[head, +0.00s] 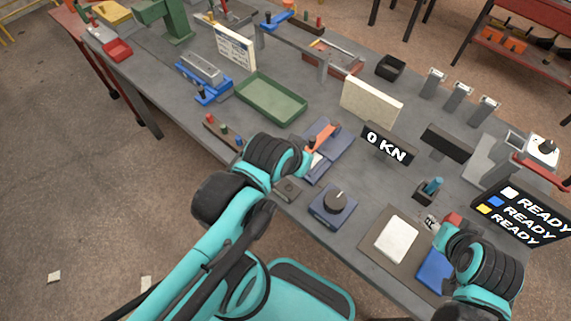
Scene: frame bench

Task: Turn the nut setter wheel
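No part is clearly labelled as the nut setter wheel. A round dark knob (335,201) sits on a blue-grey box at the bench's front edge, and another dark knob (546,146) is on a white unit at the far right. I cannot tell which, if either, is the wheel. My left gripper (312,163) is beside a blue-grey fixture (335,138) with an orange lever (322,134); its fingers are mostly hidden by the arm. My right gripper (433,224) is over the bench's right part, near a red block (453,219); its opening is too small to judge.
A "0 KN" display (387,146) stands mid-bench and a "READY" panel (522,214) at the right. A green tray (270,99), a cream block (371,101) and a white pad on a brown board (397,236) take up room. Some grey bench surface around the display is bare.

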